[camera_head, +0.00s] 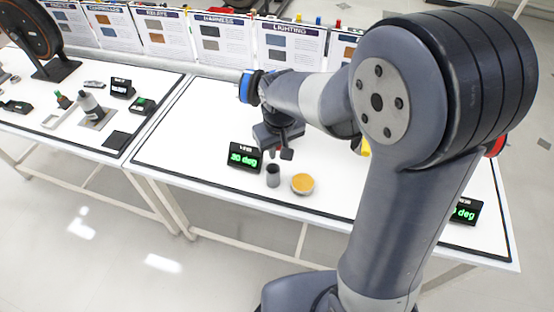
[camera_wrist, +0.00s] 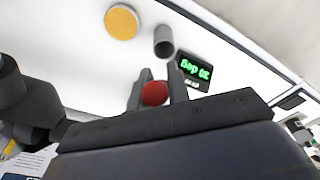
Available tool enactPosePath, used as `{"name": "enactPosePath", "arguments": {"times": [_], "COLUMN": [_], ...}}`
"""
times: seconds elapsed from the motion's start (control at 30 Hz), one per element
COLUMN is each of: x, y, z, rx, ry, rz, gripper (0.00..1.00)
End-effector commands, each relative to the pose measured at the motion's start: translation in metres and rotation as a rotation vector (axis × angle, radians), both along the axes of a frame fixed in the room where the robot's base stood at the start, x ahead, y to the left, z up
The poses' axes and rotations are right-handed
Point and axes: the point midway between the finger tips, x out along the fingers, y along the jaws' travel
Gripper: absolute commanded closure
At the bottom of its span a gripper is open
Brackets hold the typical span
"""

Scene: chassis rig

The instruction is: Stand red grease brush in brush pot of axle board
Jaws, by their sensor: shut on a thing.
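My gripper (camera_wrist: 160,82) is shut on the red grease brush (camera_wrist: 155,94), whose round red end shows between the fingers in the wrist view. In the head view my gripper (camera_head: 280,152) hangs over the table just behind the brush pot, and the brush is hard to make out there. The brush pot (camera_head: 273,176) is a small dark grey open cylinder standing upright on the white table. It also shows in the wrist view (camera_wrist: 164,42), just beyond the fingertips, apparently apart from the brush. The brush's lower end is hidden in the wrist view.
A round tin with a yellow-orange top (camera_head: 303,184) stands right of the pot. A black display with green digits (camera_head: 245,157) stands left of it. Another display (camera_head: 465,211) is at the right edge. Upright picture boards (camera_head: 222,40) line the back. A side table (camera_head: 60,100) holds several items.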

Motion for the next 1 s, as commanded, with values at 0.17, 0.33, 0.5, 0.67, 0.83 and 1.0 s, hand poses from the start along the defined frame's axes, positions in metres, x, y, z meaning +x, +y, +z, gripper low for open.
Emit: {"name": "enactPosePath", "arguments": {"times": [0.17, 0.33, 0.5, 0.67, 0.83, 1.0], "x": [-0.001, 0.0, 0.0, 0.0, 0.0, 0.0], "y": [0.0, 0.0, 0.0, 0.0, 0.0, 0.0], "z": [-0.022, -0.04, -0.041, -0.043, -0.049, -0.054], "rx": [-0.002, -0.001, 0.001, 0.001, 0.001, 0.001], "ry": [0.004, 0.002, -0.001, -0.001, -0.001, -0.001], "rz": [0.0, -0.001, -0.001, -0.001, -0.001, -0.001], "gripper": [1.0, 1.0, 1.0, 1.0, 1.0, 1.0]}}
